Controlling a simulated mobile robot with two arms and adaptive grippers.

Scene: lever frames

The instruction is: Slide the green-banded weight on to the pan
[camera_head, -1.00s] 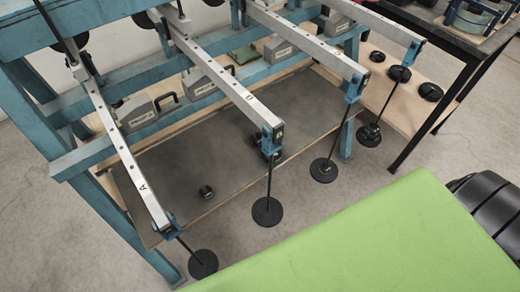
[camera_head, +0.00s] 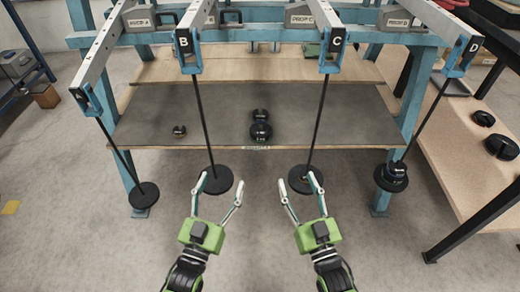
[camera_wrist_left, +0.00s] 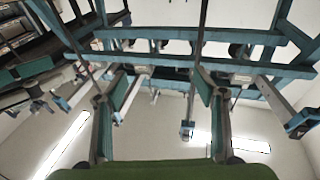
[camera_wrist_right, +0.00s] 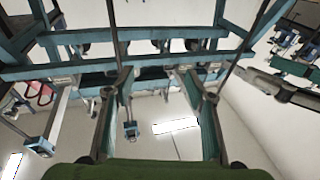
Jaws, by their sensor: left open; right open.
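I cannot make out a green band on any weight. Two dark weights, a nearer one (camera_head: 261,132) and a farther one (camera_head: 260,114), stand on the grey shelf mat, and a smaller one (camera_head: 179,130) sits to their left. Round black pans hang on rods: pan A (camera_head: 143,196), pan B (camera_head: 217,181), pan C (camera_head: 300,180) and pan D (camera_head: 385,184), which carries dark weights (camera_head: 395,170). My left gripper (camera_head: 221,184) is open and empty, its fingers overlapping pan B in the picture. My right gripper (camera_head: 297,181) is open and empty by pan C.
Grey lever beams on a blue frame (camera_head: 270,37) hang above the shelf (camera_head: 340,115). A wooden side bench (camera_head: 455,165) at right holds slotted dark weights (camera_head: 501,147). The front floor is clear.

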